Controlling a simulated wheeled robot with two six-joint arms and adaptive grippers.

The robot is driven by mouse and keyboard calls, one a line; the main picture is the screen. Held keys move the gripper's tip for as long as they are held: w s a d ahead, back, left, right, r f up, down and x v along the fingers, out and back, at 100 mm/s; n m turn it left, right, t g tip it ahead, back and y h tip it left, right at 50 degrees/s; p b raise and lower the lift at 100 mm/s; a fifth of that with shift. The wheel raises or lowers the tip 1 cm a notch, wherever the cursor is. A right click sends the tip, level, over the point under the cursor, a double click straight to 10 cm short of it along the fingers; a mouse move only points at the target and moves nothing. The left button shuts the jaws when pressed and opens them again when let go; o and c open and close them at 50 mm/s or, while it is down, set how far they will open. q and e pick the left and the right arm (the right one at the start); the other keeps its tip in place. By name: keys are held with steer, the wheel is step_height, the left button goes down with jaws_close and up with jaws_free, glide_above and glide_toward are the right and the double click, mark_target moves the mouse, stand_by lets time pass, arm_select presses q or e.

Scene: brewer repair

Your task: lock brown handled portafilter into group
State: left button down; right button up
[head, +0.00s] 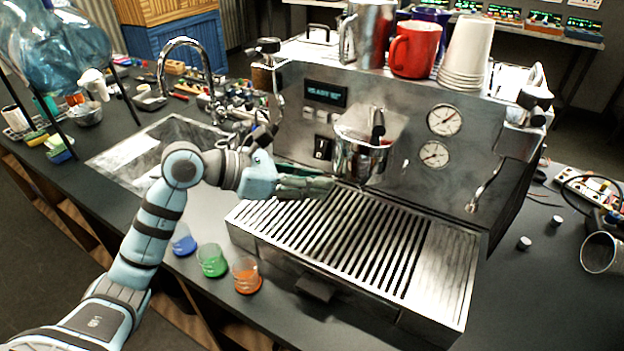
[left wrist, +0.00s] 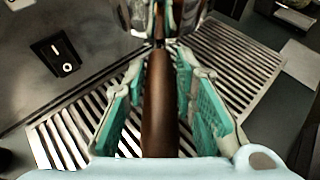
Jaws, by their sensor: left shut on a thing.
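The brown handle (left wrist: 158,105) of the portafilter runs lengthwise between the fingers of my left gripper in the left wrist view. Its far end meets a chrome part (left wrist: 150,18) at the top of that view. My left gripper (head: 318,187) is shut on the handle, low in front of the espresso machine (head: 280,110) and over the drip grate. In the head view the fingers hide the handle. The chrome group (head: 360,158) is just right of and above the fingertips. I cannot tell whether the portafilter is seated in it. My right gripper is not in view.
The slatted drip tray (head: 450,270) lies under the gripper. A red mug (head: 413,50) and stacked paper cups (head: 465,55) sit on the machine. A steam wand (head: 485,185) hangs at right.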

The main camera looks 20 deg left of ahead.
arm_select(q)
steer(key=shift+r, duration=0.35)
stand_by(0.3)
stand_by(0.5)
steer(key=shift+s+d+f+n+t+y+p, duration=0.15)
steer(key=shift+s+d+n+t+y+p, duration=0.15)
steer(key=shift+s+d+n+t+y, duration=0.4)
steer(key=shift+w+a+m+g+h+b, duration=0.5)
steer(key=shift+w+a+g+h+b, duration=0.1)
steer(key=shift+w+a+h+b, duration=0.15)
stand_by(1.2)
